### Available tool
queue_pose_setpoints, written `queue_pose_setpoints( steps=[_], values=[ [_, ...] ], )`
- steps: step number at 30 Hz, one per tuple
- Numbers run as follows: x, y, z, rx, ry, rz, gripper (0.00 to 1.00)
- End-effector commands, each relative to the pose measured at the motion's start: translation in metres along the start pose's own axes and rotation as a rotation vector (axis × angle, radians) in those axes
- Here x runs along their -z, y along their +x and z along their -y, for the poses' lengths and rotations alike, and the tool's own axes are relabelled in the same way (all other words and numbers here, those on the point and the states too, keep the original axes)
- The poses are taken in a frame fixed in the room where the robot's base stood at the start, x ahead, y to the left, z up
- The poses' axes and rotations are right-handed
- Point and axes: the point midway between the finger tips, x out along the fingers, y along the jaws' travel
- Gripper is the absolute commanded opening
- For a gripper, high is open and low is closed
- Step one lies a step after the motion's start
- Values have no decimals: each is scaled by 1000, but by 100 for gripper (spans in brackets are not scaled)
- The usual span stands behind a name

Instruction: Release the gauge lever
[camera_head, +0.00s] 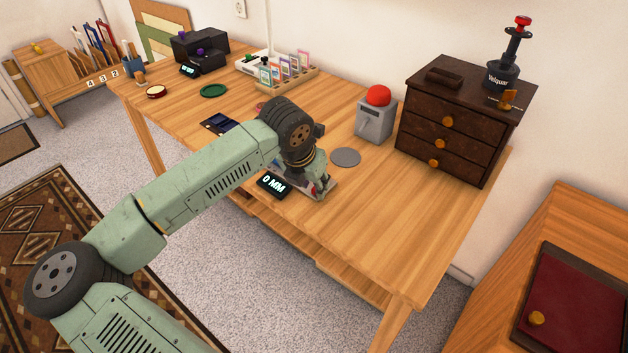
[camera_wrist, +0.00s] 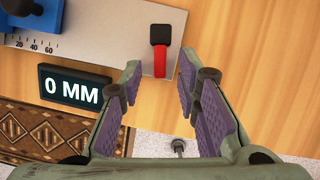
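The gauge is a flat metal plate (camera_wrist: 115,28) with a printed scale and a blue block (camera_wrist: 28,15) at its left. Its lever (camera_wrist: 160,62) is a red tab hanging from a black pivot near the plate's right end. A black display (camera_wrist: 75,91) beside the plate reads 0 MM; it also shows in the head view (camera_head: 272,185). My gripper (camera_wrist: 160,78) is open, with one finger on each side of the lever's lower end in the picture. I cannot tell whether the fingers touch it. In the head view my arm mostly hides the gauge.
A grey box with a red dome button (camera_head: 378,97) and a dark chest of drawers (camera_head: 460,118) stand to the right. A grey disc (camera_head: 346,157) lies near my gripper. A card rack (camera_head: 285,78) stands farther back. The table's front right (camera_head: 400,230) is clear.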

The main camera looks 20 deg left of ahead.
Motion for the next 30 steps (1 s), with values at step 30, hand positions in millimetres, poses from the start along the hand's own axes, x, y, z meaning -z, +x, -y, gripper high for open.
queue_pose_setpoints(
  steps=[30],
  values=[
    [0,9,1,1,2,1,0]
  ],
)
